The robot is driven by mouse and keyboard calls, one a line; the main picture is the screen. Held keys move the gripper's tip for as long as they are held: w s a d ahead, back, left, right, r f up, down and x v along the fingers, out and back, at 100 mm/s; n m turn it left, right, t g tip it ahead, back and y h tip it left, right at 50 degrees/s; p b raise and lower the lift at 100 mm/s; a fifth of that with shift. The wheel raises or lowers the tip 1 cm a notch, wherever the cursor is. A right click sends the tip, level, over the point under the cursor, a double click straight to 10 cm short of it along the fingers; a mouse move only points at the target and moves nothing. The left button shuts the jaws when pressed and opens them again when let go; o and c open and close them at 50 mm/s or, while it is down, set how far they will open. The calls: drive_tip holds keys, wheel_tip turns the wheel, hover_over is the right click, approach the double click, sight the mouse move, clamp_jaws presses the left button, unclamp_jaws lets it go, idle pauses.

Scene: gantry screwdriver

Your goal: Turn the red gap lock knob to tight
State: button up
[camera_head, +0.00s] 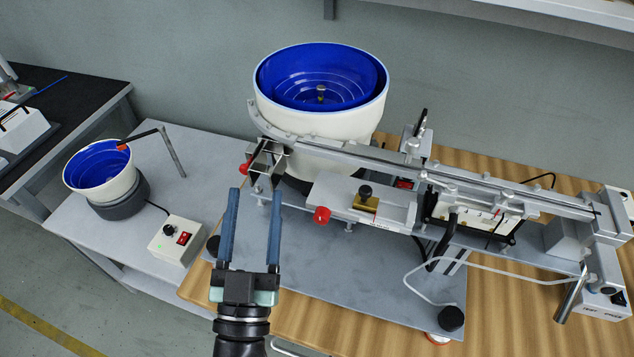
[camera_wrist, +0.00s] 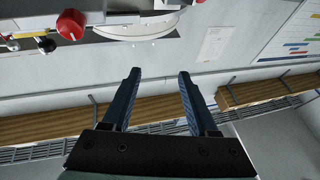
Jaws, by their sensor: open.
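Two red knobs show in the head view. One red knob (camera_head: 321,215) is on the front left end of the metal slide block, right of my gripper. Another red knob (camera_head: 245,168) is further left, below the big bowl's rim and close to my left fingertip in the picture. I cannot tell which is the gap lock knob, or read its setting. My gripper (camera_head: 255,191) is open and empty, fingers pointing away toward the machine. In the wrist view a red knob (camera_wrist: 71,24) is at upper left, apart from my open gripper (camera_wrist: 160,74).
A large blue-lined bowl (camera_head: 320,100) stands behind my gripper. A metal rail (camera_head: 450,180) runs right from it. A black knob (camera_head: 365,191) sits on a brass block right of the slide's red knob. A small bowl feeder (camera_head: 100,172) and control box (camera_head: 176,240) are at left.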

sight(320, 220)
drive_tip(key=s+d+f+g+h+p, duration=0.2)
drive_tip(key=s+g+p, duration=0.1)
drive_tip(key=s+p, duration=0.3)
drive_tip(key=s+d+f+g+h+p, duration=0.2)
drive_tip(key=s+d+p, duration=0.1)
drive_tip(key=s+p, duration=0.3)
drive_tip(key=shift+m, duration=0.4)
drive_tip(key=x, duration=0.4)
drive_tip(key=p+x, duration=0.1)
drive_tip(key=x, duration=0.3)
drive_tip(key=f+x, duration=0.1)
drive_tip(key=x, duration=0.3)
drive_tip(key=shift+w+p, duration=0.3)
clamp_jaws()
